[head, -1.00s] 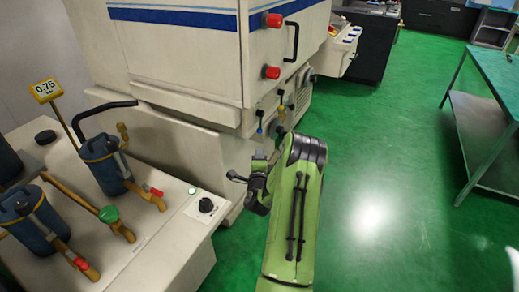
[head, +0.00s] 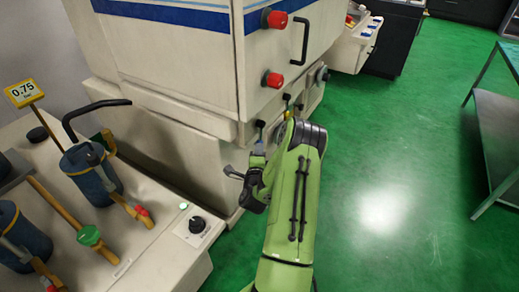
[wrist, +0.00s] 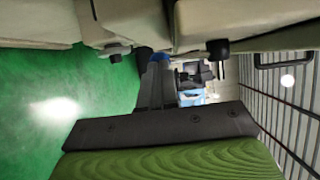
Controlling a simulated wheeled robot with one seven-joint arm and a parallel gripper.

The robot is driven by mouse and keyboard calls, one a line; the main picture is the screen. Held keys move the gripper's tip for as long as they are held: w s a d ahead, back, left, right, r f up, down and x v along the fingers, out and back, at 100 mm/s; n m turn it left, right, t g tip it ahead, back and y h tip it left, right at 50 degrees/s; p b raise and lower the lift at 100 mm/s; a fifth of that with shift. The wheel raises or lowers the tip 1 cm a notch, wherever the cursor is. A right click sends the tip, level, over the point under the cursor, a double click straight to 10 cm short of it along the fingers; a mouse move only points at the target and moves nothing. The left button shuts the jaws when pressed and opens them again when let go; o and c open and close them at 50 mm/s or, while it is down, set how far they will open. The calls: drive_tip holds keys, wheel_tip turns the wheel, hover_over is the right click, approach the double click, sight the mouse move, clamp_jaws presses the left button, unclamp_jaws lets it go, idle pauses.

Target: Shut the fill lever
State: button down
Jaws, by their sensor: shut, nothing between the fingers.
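Several small levers stick out low on the side of the cream machine. I cannot tell by label which is the fill lever. My gripper (head: 258,147) is shut and empty, just below the blue knob in the head view. In the wrist view its grey fingers (wrist: 157,78) point at the blue knob (wrist: 160,57), with a black knob (wrist: 218,46) to the right. Whether the fingers touch the blue knob cannot be told. My green arm hides part of the machine's lower side.
Two red knobs (head: 272,79) and a black door handle (head: 302,38) project from the machine above my gripper. A bench with blue filter canisters (head: 91,168) and a black dial (head: 197,225) stands left. Green floor (head: 400,140) is clear right, before a metal table (head: 497,130).

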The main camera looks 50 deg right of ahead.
drive_tip(key=d+h+b, duration=0.1)
drive_tip(key=b, duration=0.3)
drive_tip(key=shift+w+d+n+t, duration=0.15)
drive_tip(key=shift+d+n+t, duration=0.15)
drive_tip(key=shift+f+b, duration=0.15)
drive_tip(key=shift+b, duration=0.15)
